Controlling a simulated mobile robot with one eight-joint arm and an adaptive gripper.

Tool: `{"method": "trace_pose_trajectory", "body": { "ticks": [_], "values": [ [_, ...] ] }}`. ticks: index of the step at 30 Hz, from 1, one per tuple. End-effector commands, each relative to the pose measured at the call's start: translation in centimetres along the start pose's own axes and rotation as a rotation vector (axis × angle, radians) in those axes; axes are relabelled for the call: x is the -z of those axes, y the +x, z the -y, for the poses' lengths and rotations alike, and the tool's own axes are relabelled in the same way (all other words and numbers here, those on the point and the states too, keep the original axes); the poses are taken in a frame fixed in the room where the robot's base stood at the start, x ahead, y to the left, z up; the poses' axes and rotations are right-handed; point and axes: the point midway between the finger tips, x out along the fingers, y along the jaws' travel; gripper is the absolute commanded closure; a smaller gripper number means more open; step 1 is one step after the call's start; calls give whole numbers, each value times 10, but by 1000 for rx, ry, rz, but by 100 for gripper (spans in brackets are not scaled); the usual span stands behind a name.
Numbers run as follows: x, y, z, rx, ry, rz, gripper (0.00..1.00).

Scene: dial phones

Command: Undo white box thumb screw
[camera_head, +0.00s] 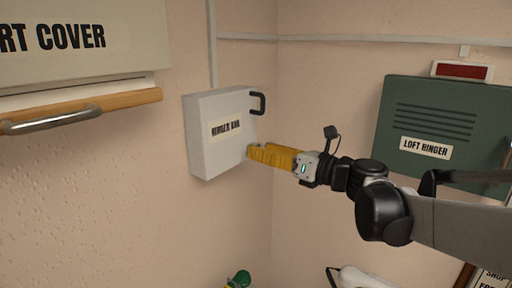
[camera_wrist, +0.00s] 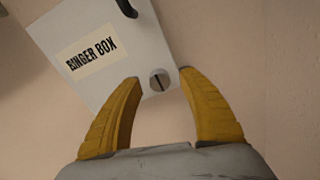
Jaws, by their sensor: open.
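The white box (camera_head: 205,155), labelled "RINGER BOX", is mounted on the pink wall left of the corner. It also shows in the wrist view (camera_wrist: 150,45). Its thumb screw (camera_wrist: 159,80) is a round grey slotted head near the box's lower corner in the wrist view. In the head view the screw is mostly hidden by my fingers. My gripper (camera_wrist: 158,78) has yellow fingers, spread open, with the screw showing between the tips. In the head view my gripper (camera_head: 253,150) reaches the box's lower right edge. Contact with the screw cannot be told.
A black handle (camera_head: 258,103) sticks out at the box's upper right edge. A green "LOFT RINGER" box (camera_head: 440,125) is on the right wall. A wooden rail with a metal handle (camera_head: 80,108) juts out at left. The wall below the white box is mostly clear.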

Motion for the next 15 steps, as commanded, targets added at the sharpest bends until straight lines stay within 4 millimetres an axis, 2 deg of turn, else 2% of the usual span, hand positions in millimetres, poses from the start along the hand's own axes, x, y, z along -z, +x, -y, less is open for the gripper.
{"method": "trace_pose_trajectory", "body": {
  "ticks": [3,6,14,15],
  "values": [
    [0,13,0,-2,0,-1,52],
    [0,18,0,0,-1,0,52],
    [0,19,0,0,-1,0,52],
    [0,19,0,0,-1,0,60]
  ]
}}
